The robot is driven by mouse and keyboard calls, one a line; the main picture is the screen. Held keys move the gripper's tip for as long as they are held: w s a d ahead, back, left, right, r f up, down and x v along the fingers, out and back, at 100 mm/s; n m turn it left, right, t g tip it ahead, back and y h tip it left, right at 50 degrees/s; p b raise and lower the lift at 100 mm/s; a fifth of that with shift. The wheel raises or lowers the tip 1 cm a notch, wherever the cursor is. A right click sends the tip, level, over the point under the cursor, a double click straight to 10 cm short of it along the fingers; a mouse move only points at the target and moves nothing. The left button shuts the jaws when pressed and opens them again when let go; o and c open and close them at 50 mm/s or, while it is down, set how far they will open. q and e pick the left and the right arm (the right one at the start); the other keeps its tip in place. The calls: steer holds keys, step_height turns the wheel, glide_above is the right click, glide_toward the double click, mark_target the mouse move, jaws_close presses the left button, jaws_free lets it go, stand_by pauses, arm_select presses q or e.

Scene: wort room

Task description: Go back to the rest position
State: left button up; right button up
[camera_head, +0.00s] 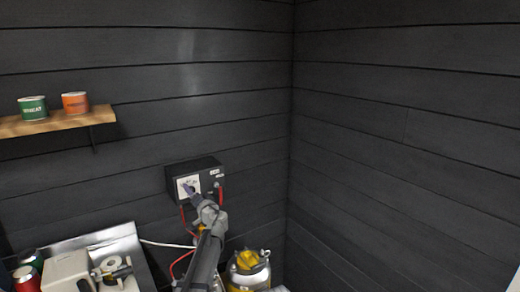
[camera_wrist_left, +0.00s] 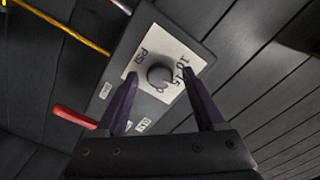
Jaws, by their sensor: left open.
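My left gripper (camera_head: 193,193) reaches up to a dark control box (camera_head: 207,171) on the back wall. In the left wrist view the gripper (camera_wrist_left: 160,78) is open, with one finger on each side of a round dark knob (camera_wrist_left: 159,74). A gap shows between each finger and the knob. The knob sits on a white dial plate (camera_wrist_left: 178,55) with printed numbers and "PSI". A red handle-like part (camera_wrist_left: 75,117) sticks out from the box's edge. In the head view my gripper covers part of the dial plate. My right gripper is not clearly seen.
A wooden shelf (camera_head: 55,123) at left holds a green can (camera_head: 33,109) and an orange can (camera_head: 75,103). Below are a metal counter (camera_head: 125,242) with several items and a yellow-topped canister (camera_head: 249,271) beside my arm. Red hoses (camera_head: 183,262) hang near the box. The right wall is bare.

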arm_select(q)
steer(key=s+d+n, duration=0.4)
steer(key=s+n, duration=0.2)
steer(key=n, duration=0.4)
steer(key=shift+s+d, duration=0.25)
steer(key=shift+s, duration=0.1)
steer(key=shift+s, duration=0.1)
stand_by(0.5)
